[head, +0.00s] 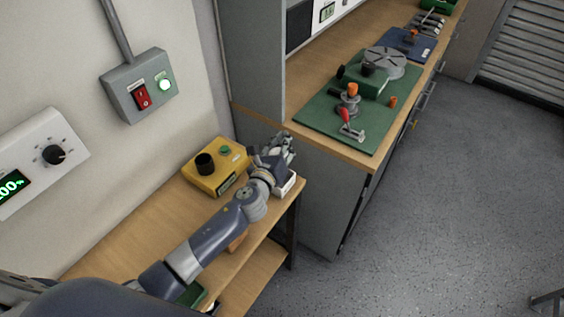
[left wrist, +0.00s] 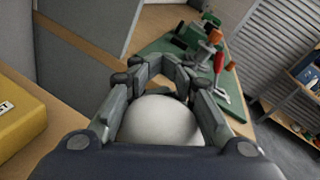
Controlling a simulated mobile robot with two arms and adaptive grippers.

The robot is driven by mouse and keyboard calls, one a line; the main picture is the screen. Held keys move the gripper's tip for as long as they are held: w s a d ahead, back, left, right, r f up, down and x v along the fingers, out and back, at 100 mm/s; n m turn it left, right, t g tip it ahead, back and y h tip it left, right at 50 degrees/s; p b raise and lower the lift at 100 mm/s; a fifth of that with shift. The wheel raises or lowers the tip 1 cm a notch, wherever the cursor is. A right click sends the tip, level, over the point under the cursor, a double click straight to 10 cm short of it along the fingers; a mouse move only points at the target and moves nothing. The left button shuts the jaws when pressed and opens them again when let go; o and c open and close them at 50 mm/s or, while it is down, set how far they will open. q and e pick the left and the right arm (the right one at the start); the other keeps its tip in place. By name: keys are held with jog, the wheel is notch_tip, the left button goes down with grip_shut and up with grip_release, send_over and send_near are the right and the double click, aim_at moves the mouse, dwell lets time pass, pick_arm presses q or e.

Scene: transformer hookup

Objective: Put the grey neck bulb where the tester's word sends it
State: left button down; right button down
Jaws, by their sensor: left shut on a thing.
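My left gripper (head: 279,150) reaches over the right end of the wooden bench. In the left wrist view its fingers (left wrist: 162,72) are shut around a white round bulb (left wrist: 160,122). The bulb's neck is hidden, so I cannot tell its colour. The yellow tester box (head: 203,181) stands just left of the gripper, with a black socket (head: 205,162) and a green button on top. I see no bulb in its socket. Its yellow side also shows in the left wrist view (left wrist: 22,125). I cannot read its label. My right gripper is not in view.
A white container (head: 289,184) is partly hidden behind my left wrist. A green mat (head: 318,119) with a clamp and red-handled tool lies on the higher counter. A green tray (head: 192,296) is partly hidden below my arm. A switch box (head: 127,99) with a lit lamp is on the wall.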

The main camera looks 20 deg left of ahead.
pick_arm(q)
notch_tip(320, 180, down, 5)
jog(key=shift+r+b, duration=0.2)
jog(key=shift+b, duration=0.85)
jog(key=shift+f, duration=0.2)
jog(key=shift+f, duration=0.1)
jog(key=c, duration=1.3)
grip_release()
jog(key=o, duration=0.3)
